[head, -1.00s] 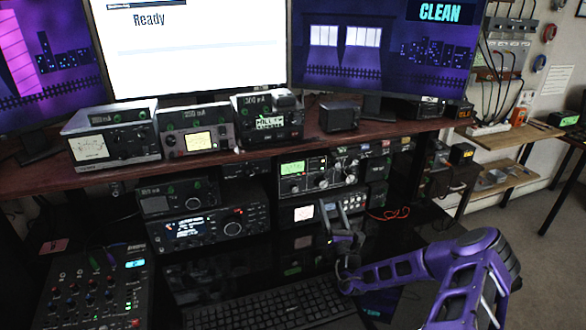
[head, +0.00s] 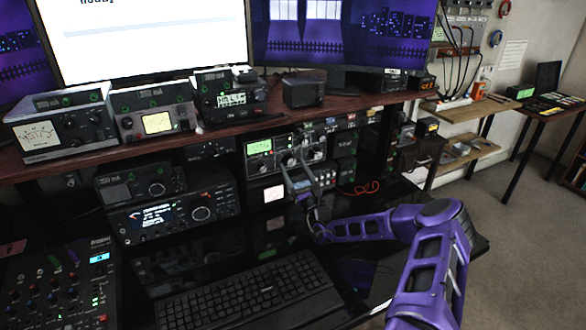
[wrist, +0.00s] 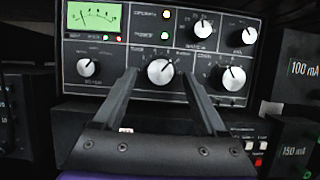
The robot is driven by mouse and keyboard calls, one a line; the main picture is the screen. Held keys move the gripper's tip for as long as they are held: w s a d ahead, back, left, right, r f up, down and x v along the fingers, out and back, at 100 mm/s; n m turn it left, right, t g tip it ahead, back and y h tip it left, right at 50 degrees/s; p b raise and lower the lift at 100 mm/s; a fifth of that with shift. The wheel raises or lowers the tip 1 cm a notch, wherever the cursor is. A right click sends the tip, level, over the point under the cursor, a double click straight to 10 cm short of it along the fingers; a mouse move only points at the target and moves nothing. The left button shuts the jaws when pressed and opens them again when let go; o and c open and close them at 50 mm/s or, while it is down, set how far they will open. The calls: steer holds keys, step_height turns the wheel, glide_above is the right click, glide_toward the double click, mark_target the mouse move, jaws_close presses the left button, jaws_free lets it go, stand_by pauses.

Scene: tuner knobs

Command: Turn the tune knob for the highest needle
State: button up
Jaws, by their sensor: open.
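The tuner (head: 248,166) is a dark-panelled box with a green lit meter (head: 259,146) and several silver knobs. In the wrist view the meter (wrist: 94,17) is at the panel's top left; its thin needle is hard to read. The knob labelled something like "TUNE" (wrist: 160,71) is at lower centre, with its white pointer tilted up to the right. My gripper (wrist: 159,75) is open, with one finger on each side of this knob; contact cannot be told. In the head view my gripper (head: 298,168) is in front of the tuner panel.
Other knobs sit close by: one left (wrist: 88,67), one right (wrist: 233,78), and two above right. A unit with a white meter (head: 273,193) is below the tuner. The wooden shelf (head: 215,132) is above. A keyboard (head: 250,290) lies on the black desk.

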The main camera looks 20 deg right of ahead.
steer(key=shift+w+r, duration=0.15)
steer(key=shift+w, duration=0.2)
jaws_close()
steer(key=shift+n, duration=0.5)
steer(key=n+y, duration=0.1)
steer(key=n, duration=0.1)
steer(key=n+y+p, duration=0.1)
steer(key=n, duration=0.1)
steer(key=shift+d+g+y, duration=0.15)
steer(key=shift+g+y, duration=0.15)
steer(key=shift+d+n+g+y+p, duration=0.1)
steer(key=shift+n+g+y+p, duration=0.3)
steer(key=shift+n, duration=0.85)
steer(key=shift+d+n+g+y+b, duration=0.1)
steer(key=shift+n+g+y, duration=0.1)
steer(key=shift+n+y, duration=0.8)
steer(key=shift+n, duration=0.45)
